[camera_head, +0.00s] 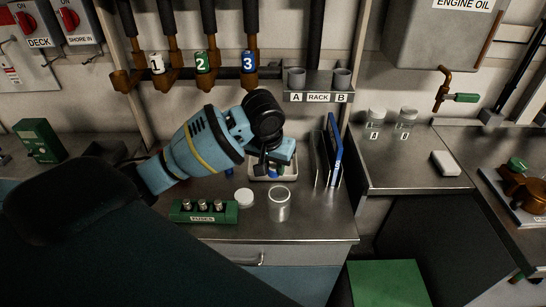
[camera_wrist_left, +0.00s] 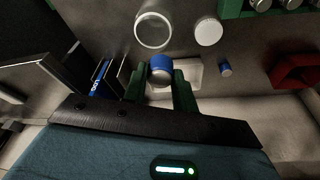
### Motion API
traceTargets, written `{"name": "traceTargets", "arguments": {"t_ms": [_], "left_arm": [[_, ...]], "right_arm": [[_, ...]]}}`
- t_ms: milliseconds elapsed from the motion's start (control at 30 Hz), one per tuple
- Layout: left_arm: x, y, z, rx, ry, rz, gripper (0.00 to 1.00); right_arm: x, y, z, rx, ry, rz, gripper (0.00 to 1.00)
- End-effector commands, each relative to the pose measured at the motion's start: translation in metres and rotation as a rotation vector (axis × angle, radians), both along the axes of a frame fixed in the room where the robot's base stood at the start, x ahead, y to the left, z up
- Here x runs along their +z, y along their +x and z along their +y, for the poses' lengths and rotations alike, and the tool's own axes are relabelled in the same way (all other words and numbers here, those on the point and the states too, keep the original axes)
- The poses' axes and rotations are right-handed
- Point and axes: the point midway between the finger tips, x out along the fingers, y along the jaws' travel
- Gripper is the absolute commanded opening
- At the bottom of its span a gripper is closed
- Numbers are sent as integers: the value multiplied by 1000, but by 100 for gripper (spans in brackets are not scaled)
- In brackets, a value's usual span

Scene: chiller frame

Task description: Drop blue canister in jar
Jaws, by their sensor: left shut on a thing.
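My left gripper (camera_head: 270,166) reaches over the small white tray (camera_head: 291,170) at the back of the steel counter. In the left wrist view its green fingers (camera_wrist_left: 160,85) are shut on the blue canister (camera_wrist_left: 160,66), with the tray (camera_wrist_left: 192,74) behind it. In the head view the canister (camera_head: 273,173) shows only as a bit of blue below the fingers. The open clear jar (camera_head: 279,205) stands upright on the counter in front of the tray; it also shows in the wrist view (camera_wrist_left: 153,31). My right gripper is not in view.
A round white lid (camera_head: 244,197) lies left of the jar. A green fuse block (camera_head: 204,211) stands further left. A blue binder (camera_head: 333,150) stands upright right of the tray. A small blue piece (camera_wrist_left: 225,68) lies apart from the tray.

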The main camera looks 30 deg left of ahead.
Motion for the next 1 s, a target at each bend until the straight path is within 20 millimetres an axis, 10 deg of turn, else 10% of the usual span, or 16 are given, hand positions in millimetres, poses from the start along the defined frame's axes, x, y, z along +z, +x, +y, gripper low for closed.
{"name": "traceTargets", "arguments": {"t_ms": [400,433,600,1000], "left_arm": [[-6,0,0,0,0,-1,6],[-6,0,0,0,0,-1,31],[-6,0,0,0,0,-1,53],[4,-2,-1,-1,-1,-3,53]], "right_arm": [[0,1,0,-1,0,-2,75],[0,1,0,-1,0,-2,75],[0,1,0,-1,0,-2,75],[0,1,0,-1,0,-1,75]]}}
